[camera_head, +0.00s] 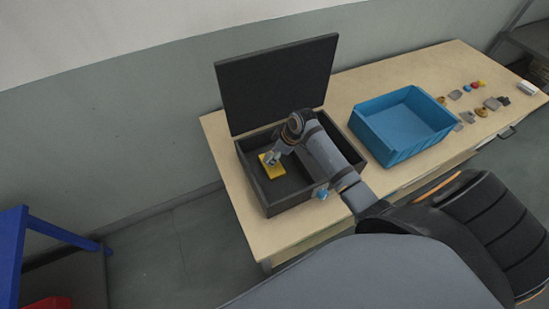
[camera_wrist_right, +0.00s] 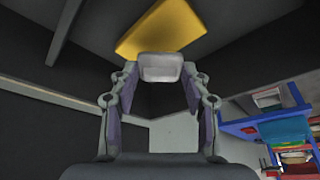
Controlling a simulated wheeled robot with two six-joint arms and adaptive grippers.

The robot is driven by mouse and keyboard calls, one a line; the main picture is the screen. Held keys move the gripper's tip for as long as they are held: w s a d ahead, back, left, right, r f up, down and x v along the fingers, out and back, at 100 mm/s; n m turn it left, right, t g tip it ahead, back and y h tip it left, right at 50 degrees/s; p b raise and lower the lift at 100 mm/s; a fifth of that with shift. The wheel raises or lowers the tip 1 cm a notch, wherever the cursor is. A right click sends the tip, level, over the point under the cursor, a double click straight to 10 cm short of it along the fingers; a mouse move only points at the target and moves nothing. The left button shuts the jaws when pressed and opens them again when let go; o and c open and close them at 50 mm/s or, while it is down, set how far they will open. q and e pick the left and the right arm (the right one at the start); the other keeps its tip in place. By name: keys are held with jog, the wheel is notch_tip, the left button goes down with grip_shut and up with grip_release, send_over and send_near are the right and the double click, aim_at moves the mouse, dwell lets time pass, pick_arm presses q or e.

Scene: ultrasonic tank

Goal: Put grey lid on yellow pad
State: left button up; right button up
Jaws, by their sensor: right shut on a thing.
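The yellow pad (camera_head: 270,169) lies flat on the floor of the open dark tank (camera_head: 272,209), towards its left side. My right arm reaches into the tank, and my right gripper (camera_head: 272,158) is over the pad. In the right wrist view my right gripper (camera_wrist_right: 160,80) is shut on the grey lid (camera_wrist_right: 160,67), a small pale piece with rounded corners between the fingertips. The yellow pad (camera_wrist_right: 165,27) shows just beyond the lid. I cannot tell whether the lid touches the pad. My left gripper is not in view.
The tank's black cover (camera_head: 277,82) stands open at the back. A blue bin (camera_head: 392,152) stands to the right on the wooden table (camera_head: 370,95). Several small parts lie beyond it, with a white object (camera_head: 527,87) at the far right. A raised inner wall divides the tank.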

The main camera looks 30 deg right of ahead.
jog(key=shift+w+d+f, duration=0.15)
jog(key=shift+w+f, duration=0.1)
jog(key=shift+f, duration=0.05)
notch_tip(320, 180, down, 2)
jog(key=shift+f+p, duration=0.25)
jog(key=shift+p, duration=0.45)
jog(key=shift+f, duration=0.25)
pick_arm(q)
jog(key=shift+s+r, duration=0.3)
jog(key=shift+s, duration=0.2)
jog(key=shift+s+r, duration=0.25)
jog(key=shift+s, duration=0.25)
pick_arm(e)
jog(key=shift+f, duration=0.1)
jog(key=o, duration=1.3)
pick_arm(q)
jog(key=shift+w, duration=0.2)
pick_arm(e)
jog(key=shift+o, duration=0.2)
